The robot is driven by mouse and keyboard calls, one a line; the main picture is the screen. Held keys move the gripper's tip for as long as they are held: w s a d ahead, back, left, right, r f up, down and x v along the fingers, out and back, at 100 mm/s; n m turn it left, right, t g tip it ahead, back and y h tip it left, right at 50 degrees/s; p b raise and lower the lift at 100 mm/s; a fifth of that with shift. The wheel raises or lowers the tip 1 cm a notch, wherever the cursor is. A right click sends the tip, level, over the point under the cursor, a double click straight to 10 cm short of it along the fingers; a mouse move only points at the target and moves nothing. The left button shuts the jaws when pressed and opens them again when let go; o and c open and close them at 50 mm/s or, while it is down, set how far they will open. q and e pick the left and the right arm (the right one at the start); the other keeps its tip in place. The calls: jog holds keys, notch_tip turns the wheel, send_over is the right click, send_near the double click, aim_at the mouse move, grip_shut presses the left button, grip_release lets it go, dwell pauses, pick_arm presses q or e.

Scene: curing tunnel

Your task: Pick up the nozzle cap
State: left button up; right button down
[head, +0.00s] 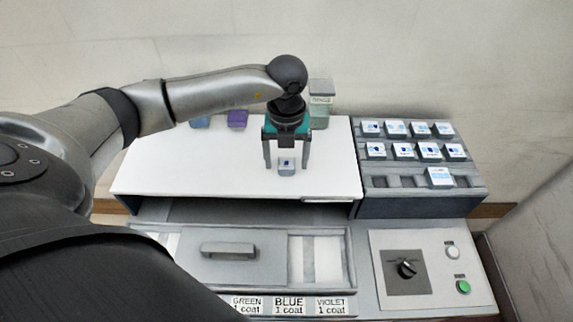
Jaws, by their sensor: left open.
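A small light block with a dark blue mark (286,168) sits on the white tabletop (200,170), near its middle right. It may be the nozzle cap, but its label is too small to read. My left gripper (286,164) reaches over from the left and points down at this block. Its two dark fingers are apart, one on each side of the block. I cannot tell whether they touch it. My right gripper is not in view.
A stepped rack (415,200) at right holds several similar labelled blocks. A lidded jar (320,105), a purple block (237,118) and a blue block (200,121) stand at the back. In front are a handled drawer or cover (228,249) and a knob panel (425,268).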

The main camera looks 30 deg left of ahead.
pick_arm(q)
grip_shut()
dwell(0.6)
